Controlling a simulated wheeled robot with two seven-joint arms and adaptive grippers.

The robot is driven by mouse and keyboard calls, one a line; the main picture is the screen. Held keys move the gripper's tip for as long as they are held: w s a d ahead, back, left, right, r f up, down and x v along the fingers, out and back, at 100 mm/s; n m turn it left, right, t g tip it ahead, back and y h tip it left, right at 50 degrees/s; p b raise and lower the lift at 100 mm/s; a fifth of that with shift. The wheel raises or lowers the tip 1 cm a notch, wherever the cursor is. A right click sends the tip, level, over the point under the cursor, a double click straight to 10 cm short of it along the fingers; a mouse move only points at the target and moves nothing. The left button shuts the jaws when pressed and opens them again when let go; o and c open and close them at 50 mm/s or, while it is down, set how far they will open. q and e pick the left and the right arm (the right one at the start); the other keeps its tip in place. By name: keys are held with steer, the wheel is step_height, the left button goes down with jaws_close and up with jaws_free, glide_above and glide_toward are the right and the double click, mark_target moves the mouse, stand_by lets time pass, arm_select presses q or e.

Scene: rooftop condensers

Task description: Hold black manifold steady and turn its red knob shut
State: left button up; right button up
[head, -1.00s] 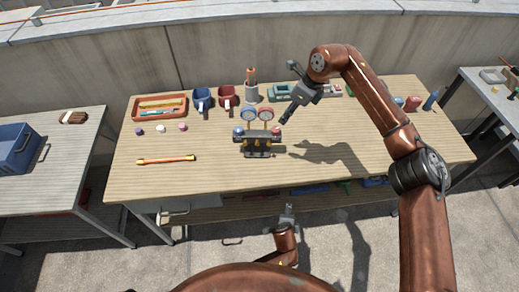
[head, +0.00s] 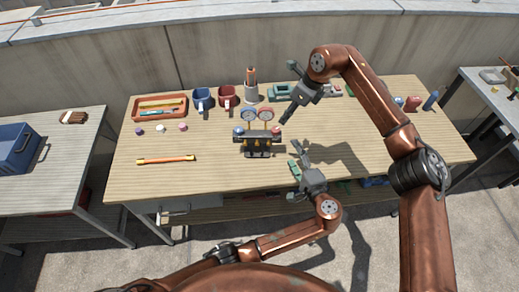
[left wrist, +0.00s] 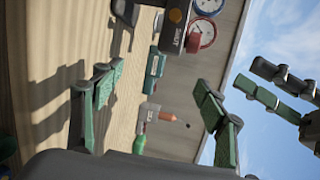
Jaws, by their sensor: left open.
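The black manifold (head: 258,143) stands upright on the workbench, with a blue gauge (head: 248,115) and a red gauge (head: 266,115) above it. Its red knob (head: 276,131) is at the right end. In the left wrist view, the manifold (left wrist: 175,24) is partly cut off at the top, with the red knob (left wrist: 194,42) beside it. My left gripper (head: 293,158) is open and empty, right of and nearer than the manifold, apart from it. My right gripper (head: 288,92) is open and empty, raised behind and right of the manifold.
A yellow-orange rod (head: 166,160) lies on the bench (head: 215,180) at left. Behind are a tray (head: 160,117), a blue mug (head: 202,105), a red mug (head: 226,103) and a grey holder (head: 251,97). Bench surface around the manifold is mostly clear.

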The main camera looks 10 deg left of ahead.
mark_target(238, 131)
arm_select(q)
steer(key=w+a+n+g+y, duration=0.1)
steer(key=w+a+n+y, duration=0.1)
steer(key=a, duration=0.5)
steer(key=w+a+n+g+y, duration=0.1)
steer(key=w+a+n+y, duration=0.1)
steer(key=a, duration=0.6)
steer(key=w+a+n+g+y, duration=0.1)
steer(key=w+a+n+y, duration=0.1)
steer(key=a, duration=0.5)
steer(key=shift+w+a+r+y, duration=0.3)
steer(key=shift+w+r+y, duration=0.15)
steer(key=shift+w, duration=0.25)
steer(key=shift+c, duration=0.4)
steer(key=shift+f, duration=0.1)
jaws_close()
arm_select(e)
steer(key=shift+o, duration=0.4)
